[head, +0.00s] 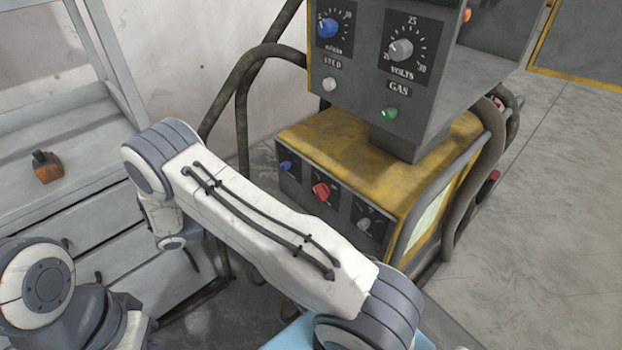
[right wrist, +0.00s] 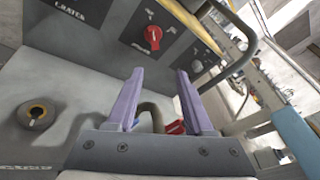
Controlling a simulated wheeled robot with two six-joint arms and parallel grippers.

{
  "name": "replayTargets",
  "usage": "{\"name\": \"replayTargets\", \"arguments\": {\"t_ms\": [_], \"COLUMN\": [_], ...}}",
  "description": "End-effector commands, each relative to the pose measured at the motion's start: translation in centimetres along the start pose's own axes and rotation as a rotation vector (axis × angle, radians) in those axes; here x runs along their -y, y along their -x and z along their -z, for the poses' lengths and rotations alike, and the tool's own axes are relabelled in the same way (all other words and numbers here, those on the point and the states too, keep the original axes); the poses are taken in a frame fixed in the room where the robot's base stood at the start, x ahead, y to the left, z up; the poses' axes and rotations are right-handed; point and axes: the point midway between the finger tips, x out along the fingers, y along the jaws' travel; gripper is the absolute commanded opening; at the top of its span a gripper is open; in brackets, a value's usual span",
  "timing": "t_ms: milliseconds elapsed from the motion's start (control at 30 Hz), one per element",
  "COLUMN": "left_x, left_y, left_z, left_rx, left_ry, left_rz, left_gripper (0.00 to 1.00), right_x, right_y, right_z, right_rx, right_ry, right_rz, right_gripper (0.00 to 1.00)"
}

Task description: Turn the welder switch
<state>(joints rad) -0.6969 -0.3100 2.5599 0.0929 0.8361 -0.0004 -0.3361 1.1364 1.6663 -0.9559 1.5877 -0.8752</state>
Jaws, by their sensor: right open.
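The welder (head: 400,140) stands at centre right in the head view. Its lower yellow-topped unit has a dark front panel with a red switch (head: 321,191) between a blue knob (head: 286,166) and a grey knob (head: 364,224). In the right wrist view the red switch (right wrist: 152,36) is on the panel beyond the fingers, with its pointer tilted. My right gripper (right wrist: 158,75) is open and empty, its two purple fingers apart and pointing toward the panel below the switch, apart from it. In the head view its fingers do not show. My left gripper is not in view.
The upper control box (head: 400,70) overhangs the lower unit, with dials and WELD and GAS buttons. Thick hoses (head: 245,85) run beside it. A grey drawer cabinet (head: 90,200) stands at left. Floor (head: 560,230) at right is clear. A round socket (right wrist: 36,115) sits below the panel.

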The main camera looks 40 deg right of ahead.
Motion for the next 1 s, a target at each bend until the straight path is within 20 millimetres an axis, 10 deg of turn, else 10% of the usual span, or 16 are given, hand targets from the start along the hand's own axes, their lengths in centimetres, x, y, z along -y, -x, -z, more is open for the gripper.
{"name": "replayTargets", "arguments": {"t_ms": [1000], "left_x": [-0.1], "left_y": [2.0], "left_z": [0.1], "left_rx": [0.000], "left_ry": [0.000], "left_rz": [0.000], "left_gripper": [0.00], "right_x": [-1.7], "right_y": [-12.8], "right_z": [-2.1], "right_rx": [0.175], "right_ry": [0.175], "right_rz": [0.066], "right_gripper": [0.52]}}
